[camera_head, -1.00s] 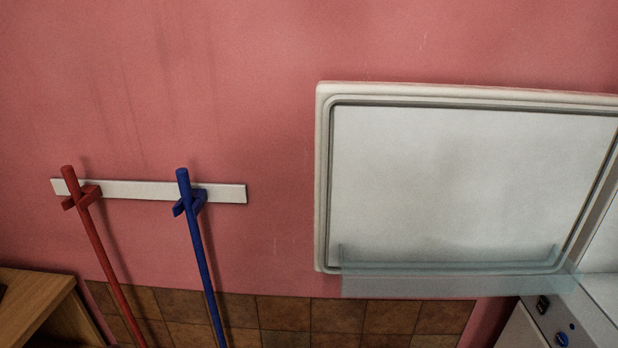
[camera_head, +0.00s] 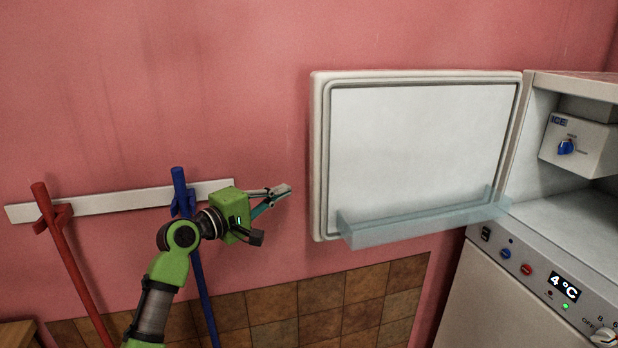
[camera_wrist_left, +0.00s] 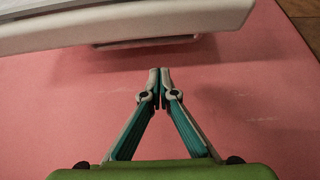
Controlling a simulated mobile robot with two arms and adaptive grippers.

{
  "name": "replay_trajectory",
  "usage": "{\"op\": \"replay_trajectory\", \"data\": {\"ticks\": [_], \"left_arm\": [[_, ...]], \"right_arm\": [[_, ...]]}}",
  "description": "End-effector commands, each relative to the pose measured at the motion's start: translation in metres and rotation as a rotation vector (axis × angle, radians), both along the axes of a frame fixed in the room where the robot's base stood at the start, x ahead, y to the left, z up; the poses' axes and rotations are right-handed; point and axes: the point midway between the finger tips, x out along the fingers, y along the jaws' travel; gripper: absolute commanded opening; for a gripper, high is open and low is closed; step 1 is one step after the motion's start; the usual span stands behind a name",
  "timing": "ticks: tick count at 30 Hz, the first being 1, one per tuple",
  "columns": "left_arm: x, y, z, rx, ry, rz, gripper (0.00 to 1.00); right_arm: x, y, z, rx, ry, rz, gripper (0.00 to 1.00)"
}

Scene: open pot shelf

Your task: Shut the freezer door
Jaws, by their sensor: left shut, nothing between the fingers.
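The freezer door (camera_head: 420,140) stands wide open to the left of the freezer, its white inner face and clear shelf (camera_head: 420,222) showing in the head view. The freezer compartment (camera_head: 560,200) is open at the right. My left gripper (camera_head: 287,190) is shut and empty, just left of the door's free edge and apart from it. In the left wrist view the shut fingertips (camera_wrist_left: 160,72) are before the pink wall, with the door (camera_wrist_left: 120,24) across the top. My right gripper is in neither view.
A red pole (camera_head: 72,260) and a blue pole (camera_head: 200,275) hang from a white rail (camera_head: 110,202) behind my left arm. An ice unit (camera_head: 580,145) sits inside the freezer, above a control panel (camera_head: 540,280). The pink wall is close behind the door.

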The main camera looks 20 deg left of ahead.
Motion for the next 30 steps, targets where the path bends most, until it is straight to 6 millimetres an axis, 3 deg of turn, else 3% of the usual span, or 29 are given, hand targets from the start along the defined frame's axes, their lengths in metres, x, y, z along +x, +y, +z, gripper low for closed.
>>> {"op": "replay_trajectory", "data": {"ticks": [3,6,19,30], "left_arm": [[0.000,-0.004,0.017,-0.020,-0.017,-0.014,0.00],[0.011,-0.009,0.019,-0.023,-0.017,-0.016,0.00],[0.075,-0.038,0.018,-0.021,-0.016,-0.014,0.00],[0.087,-0.044,0.015,-0.017,-0.018,-0.013,0.00]], "right_arm": [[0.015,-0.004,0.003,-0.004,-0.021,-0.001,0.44],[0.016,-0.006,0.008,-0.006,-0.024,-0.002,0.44],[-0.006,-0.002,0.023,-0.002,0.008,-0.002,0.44],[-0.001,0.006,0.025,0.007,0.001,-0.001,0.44]]}}
